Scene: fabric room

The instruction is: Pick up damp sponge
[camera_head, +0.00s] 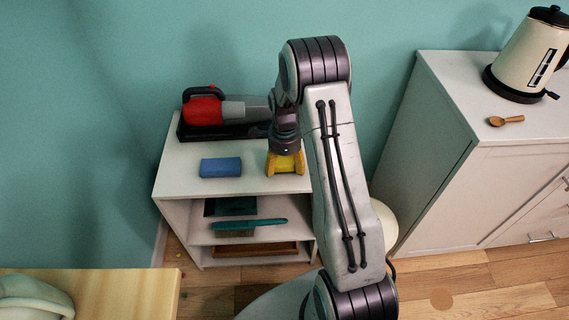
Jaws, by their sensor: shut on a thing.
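A yellow sponge (285,164), narrowed in the middle, is at the front right of the white shelf unit's top (240,186). My gripper (286,153) points down over it and is shut on it; the fingertips are small and dark against the yellow. I cannot tell whether the sponge touches the top or is just above it. A blue block (220,167), also sponge-like, lies flat on the top to the left, apart from my gripper.
A red and grey handheld vacuum (207,108) lies behind, by the wall. A teal brush (248,226) is on the shelf below. A white cabinet (440,140) at right holds a kettle (525,58) and wooden scoop (506,120). A wooden table (125,292) is front left.

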